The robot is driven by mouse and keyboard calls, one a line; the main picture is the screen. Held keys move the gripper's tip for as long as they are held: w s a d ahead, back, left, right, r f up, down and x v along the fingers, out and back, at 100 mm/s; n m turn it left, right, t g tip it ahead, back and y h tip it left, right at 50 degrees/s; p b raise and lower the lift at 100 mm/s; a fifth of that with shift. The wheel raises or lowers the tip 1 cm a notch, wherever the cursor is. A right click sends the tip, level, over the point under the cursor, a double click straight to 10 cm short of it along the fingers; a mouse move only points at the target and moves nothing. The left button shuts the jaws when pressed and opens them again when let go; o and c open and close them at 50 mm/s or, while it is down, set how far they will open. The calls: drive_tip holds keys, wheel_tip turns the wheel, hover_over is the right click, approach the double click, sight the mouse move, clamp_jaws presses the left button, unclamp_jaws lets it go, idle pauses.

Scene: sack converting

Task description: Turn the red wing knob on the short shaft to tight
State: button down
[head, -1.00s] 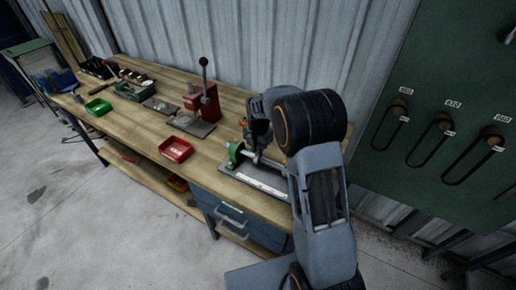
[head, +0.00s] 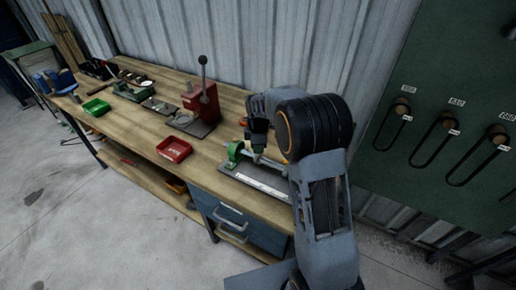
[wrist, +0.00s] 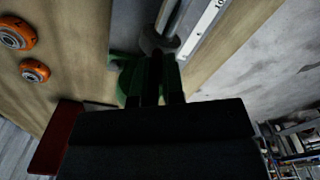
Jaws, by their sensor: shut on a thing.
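A green stand (head: 236,151) holds a pale metal shaft (head: 272,164) over a grey base at the bench's front right. In the wrist view the shaft (wrist: 172,18) runs up from a grey collar (wrist: 152,38), with the green stand (wrist: 128,82) behind my fingers. My gripper (head: 256,150) points down at the shaft beside the stand. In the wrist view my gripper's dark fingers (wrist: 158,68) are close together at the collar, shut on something. The red wing knob cannot be made out; the fingers hide what they hold.
A red tray (head: 174,149) and a red lever press (head: 203,100) stand left of the stand. A green tray (head: 96,107) is farther left. A green board (head: 440,90) with hanging loops is at right. Bare bench top (head: 135,130) lies between the trays.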

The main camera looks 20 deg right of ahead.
drive_tip(key=m, duration=0.6)
drive_tip(key=shift+b, duration=0.35)
drive_tip(key=shift+m, duration=0.3)
drive_tip(key=c, duration=1.2)
unclamp_jaws()
wheel_tip(320, 180, up, 14)
drive_tip(key=shift+f+b, duration=0.1)
drive_tip(key=shift+b, duration=0.35)
